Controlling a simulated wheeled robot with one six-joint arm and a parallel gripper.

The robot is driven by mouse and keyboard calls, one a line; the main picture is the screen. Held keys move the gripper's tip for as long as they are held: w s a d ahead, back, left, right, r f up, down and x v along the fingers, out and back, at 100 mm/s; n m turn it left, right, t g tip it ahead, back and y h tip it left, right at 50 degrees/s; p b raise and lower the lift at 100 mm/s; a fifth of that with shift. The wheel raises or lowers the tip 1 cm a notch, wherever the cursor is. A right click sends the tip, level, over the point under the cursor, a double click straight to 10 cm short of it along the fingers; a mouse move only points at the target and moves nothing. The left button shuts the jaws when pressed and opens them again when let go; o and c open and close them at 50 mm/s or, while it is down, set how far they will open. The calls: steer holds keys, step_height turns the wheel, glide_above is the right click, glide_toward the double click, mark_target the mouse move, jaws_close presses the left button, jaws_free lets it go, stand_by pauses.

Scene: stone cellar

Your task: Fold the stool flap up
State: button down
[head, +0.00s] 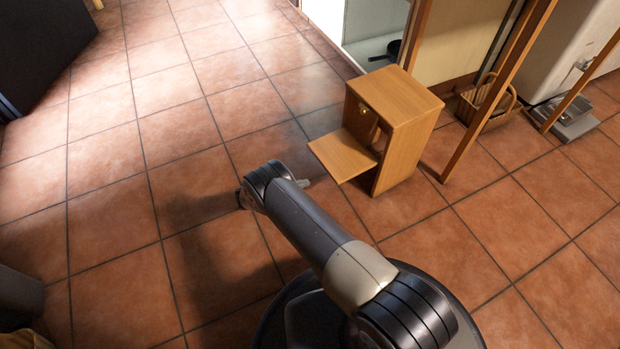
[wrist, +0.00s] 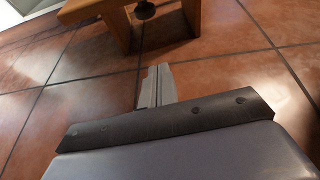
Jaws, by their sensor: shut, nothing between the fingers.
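Part of the stool (wrist: 186,18) shows at the top of that view, beyond the fingertips.
A wicker basket (head: 487,104) and slanted wooden posts (head: 496,95) stand right of the stool. Behind it is an open pale compartment with a dark pan (head: 388,50). A dark panel (head: 45,50) stands at upper left.

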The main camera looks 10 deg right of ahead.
steer(key=b+x, duration=0.2)
steer(key=x, duration=0.7)
steer(key=shift+w+d+r, duration=0.1)
steer(key=shift+w+r, duration=0.05)
steer(key=shift+r, duration=1.85)
steer(key=shift+r, duration=0.15)
